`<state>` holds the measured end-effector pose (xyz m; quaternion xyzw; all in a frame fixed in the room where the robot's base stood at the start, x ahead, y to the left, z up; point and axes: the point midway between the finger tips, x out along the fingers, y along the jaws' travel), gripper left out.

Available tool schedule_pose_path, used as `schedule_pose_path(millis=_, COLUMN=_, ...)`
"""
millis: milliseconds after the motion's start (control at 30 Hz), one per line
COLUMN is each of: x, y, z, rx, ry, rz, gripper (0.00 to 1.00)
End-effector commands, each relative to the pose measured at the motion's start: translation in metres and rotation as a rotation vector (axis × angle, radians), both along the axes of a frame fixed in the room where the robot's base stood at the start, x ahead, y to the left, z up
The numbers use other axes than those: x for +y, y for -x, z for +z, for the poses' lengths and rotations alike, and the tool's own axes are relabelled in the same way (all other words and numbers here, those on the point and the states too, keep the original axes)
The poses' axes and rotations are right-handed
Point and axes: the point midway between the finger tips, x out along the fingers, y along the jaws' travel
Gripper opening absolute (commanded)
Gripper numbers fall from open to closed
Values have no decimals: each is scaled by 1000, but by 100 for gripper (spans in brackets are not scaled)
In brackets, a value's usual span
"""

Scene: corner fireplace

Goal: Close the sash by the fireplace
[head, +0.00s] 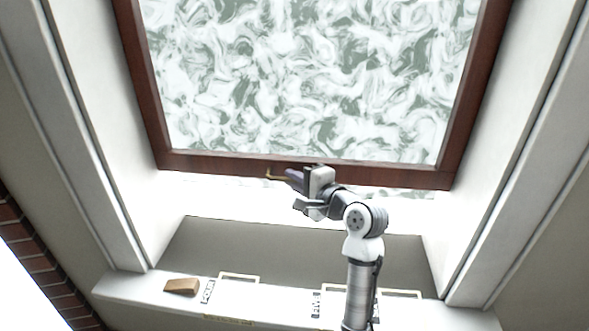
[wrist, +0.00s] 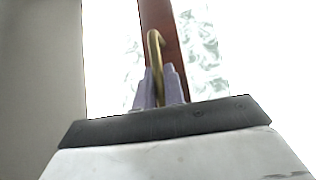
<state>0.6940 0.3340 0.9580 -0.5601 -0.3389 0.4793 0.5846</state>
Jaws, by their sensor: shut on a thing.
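The sash (head: 220,163) has a dark red-brown frame around swirled, patterned glass. Its bottom rail hangs above the sill, with a bright gap under it. A brass handle (head: 276,177) sticks out at the bottom rail, left of its middle. My gripper (head: 291,179) reaches up to it from the lower right. In the wrist view, the purple-grey fingers (wrist: 158,90) are closed around the lower part of the hooked brass handle (wrist: 154,48). The red-brown rail (wrist: 165,35) stands right behind it.
A white ledge (head: 262,297) below the window carries a brown wedge-like block (head: 182,286), small lettered labels and pale rectangular loops (head: 240,277). White window reveals (head: 95,120) flank the opening on both sides. Brickwork (head: 35,262) edges the lower left.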

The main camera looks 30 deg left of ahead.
Motion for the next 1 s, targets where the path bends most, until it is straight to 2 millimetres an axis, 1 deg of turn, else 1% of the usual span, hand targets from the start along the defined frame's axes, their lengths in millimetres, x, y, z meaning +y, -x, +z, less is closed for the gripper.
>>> schedule_pose_path(millis=33, x=0, y=1, z=-27, rx=14, ry=9, rz=5, gripper=0)
schedule_pose_path(millis=200, x=0, y=1, z=-79, rx=15, ry=9, rz=4, gripper=0)
schedule_pose_path(millis=300, x=0, y=2, z=-108, rx=15, ry=10, rz=5, gripper=0)
schedule_pose_path(millis=400, x=0, y=2, z=-132, rx=15, ry=9, rz=6, gripper=0)
schedule_pose_path(millis=500, x=0, y=2, z=-153, rx=14, ry=9, rz=6, gripper=0)
schedule_pose_path(millis=600, x=0, y=2, z=-167, rx=11, ry=9, rz=6, gripper=0)
schedule_pose_path(millis=700, x=0, y=2, z=-177, rx=10, ry=7, rz=7, gripper=0)
schedule_pose_path(millis=833, x=0, y=2, z=-183, rx=10, ry=7, rz=7, gripper=0)
schedule_pose_path(millis=1000, x=0, y=2, z=-184, rx=10, ry=7, rz=7, gripper=0)
